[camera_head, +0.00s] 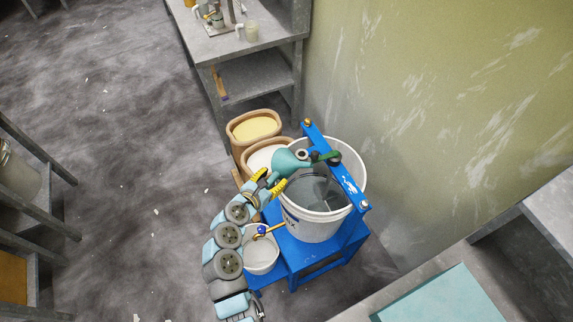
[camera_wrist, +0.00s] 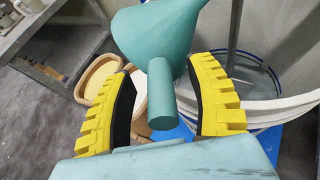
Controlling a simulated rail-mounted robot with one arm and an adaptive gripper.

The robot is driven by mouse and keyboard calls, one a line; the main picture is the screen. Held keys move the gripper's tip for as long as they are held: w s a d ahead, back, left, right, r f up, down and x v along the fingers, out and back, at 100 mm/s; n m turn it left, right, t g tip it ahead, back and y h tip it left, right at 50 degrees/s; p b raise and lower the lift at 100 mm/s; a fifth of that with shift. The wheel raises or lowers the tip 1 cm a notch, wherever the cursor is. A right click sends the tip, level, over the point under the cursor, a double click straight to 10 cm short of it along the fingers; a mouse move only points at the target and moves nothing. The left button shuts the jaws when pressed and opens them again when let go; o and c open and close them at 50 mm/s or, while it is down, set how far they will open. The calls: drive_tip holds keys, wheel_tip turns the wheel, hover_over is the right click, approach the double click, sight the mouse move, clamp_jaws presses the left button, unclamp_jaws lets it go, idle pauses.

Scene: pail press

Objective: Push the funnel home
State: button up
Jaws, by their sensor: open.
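The teal funnel (camera_head: 286,164) is at the left rim of the large white pail (camera_head: 311,227), below the blue crossbar's upper end in the head view. In the wrist view the funnel's cone (camera_wrist: 158,28) is at the top, and its spout (camera_wrist: 162,95) points back toward my palm. My gripper (camera_head: 268,181) is open, its yellow fingers on either side of the spout with gaps between. The wrist view also shows my gripper (camera_wrist: 160,85). What supports the funnel is unclear. A dark green part (camera_head: 325,157) lies beside it, at the bar.
The blue crossbar (camera_head: 340,176) spans the pail, which stands on a blue stand (camera_head: 308,270). A small white bucket (camera_head: 262,256) with a yellow-handled tool (camera_head: 270,229) is at front left. Tan bins (camera_head: 240,125) stand behind. A wall (camera_head: 440,110) is at right; open floor lies left.

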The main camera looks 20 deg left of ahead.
drive_tip(key=shift+w+f, duration=0.1)
drive_tip(key=shift+w, duration=0.15)
clamp_jaws()
drive_tip(key=shift+s, duration=0.1)
idle(0.3)
